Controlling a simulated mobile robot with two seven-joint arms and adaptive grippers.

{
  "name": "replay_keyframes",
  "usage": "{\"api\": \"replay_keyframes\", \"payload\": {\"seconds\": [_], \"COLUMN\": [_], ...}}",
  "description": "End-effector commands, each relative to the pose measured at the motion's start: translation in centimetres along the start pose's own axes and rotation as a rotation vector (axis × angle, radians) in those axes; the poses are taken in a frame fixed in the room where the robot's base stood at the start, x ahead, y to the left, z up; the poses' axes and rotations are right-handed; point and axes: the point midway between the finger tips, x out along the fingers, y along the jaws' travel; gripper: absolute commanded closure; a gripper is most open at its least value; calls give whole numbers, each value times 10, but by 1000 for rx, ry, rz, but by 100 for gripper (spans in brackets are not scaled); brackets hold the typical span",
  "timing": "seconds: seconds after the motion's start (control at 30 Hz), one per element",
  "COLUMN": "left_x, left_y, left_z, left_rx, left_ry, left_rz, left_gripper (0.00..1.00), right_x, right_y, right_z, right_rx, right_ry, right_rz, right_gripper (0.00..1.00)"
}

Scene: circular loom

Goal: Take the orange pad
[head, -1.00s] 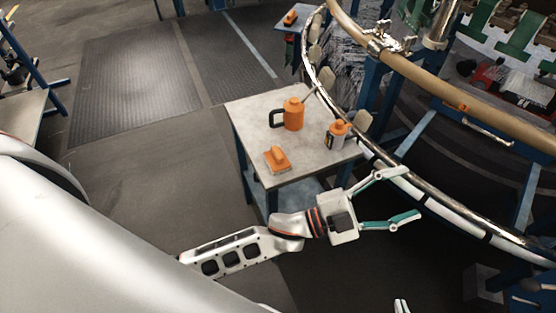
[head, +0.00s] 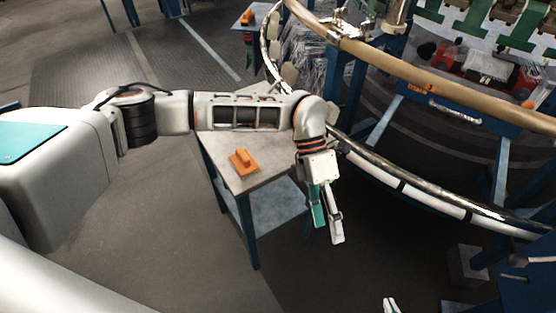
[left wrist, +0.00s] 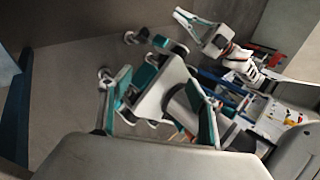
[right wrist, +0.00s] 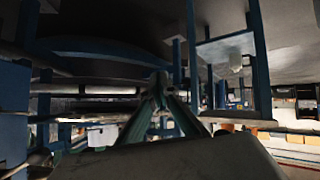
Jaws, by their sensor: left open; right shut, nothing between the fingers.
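The orange pad (head: 243,162), a flat block with a raised grip on top, lies near the front left of the small grey table (head: 262,180) in the head view. My left gripper (head: 327,225) is open and empty, pointing down beyond the table's right side, well to the right of the pad. Its spread fingers (left wrist: 160,80) also show in the left wrist view, where no pad is seen. My right gripper shows only as tips (head: 390,304) at the bottom edge of the head view. In the right wrist view its fingers (right wrist: 160,85) are shut and empty.
My left arm crosses above the table's back and hides most of what stands there. The loom's curved rail (head: 405,190) runs close along the table's right side. Open floor (head: 160,215) lies left of the table.

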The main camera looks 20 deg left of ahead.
Motion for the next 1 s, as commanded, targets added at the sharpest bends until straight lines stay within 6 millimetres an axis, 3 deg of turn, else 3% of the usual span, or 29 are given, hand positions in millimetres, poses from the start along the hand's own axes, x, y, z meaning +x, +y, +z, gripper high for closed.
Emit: {"api": "replay_keyframes", "payload": {"seconds": [0.03,0.2,0.4,0.5,0.63,1.0], "left_x": [-20,-107,-200,-226,-235,-209], "left_y": [27,99,138,143,148,164], "left_z": [-9,-48,-87,-98,-105,-116], "left_rx": [-22,-138,-294,-343,-367,-365], "left_ry": [43,183,269,284,292,292], "left_rz": [89,371,594,648,671,667], "left_gripper": [39,39,39,39,39,39], "right_x": [1,5,9,8,8,8], "right_y": [-1,0,2,2,2,-1], "right_z": [4,5,4,2,2,10], "right_rx": [0,-3,-7,-8,-8,-6], "right_ry": [-3,-1,4,10,9,-4], "right_rz": [-1,1,4,6,6,0], "right_gripper": [100,100,100,100,100,100]}}
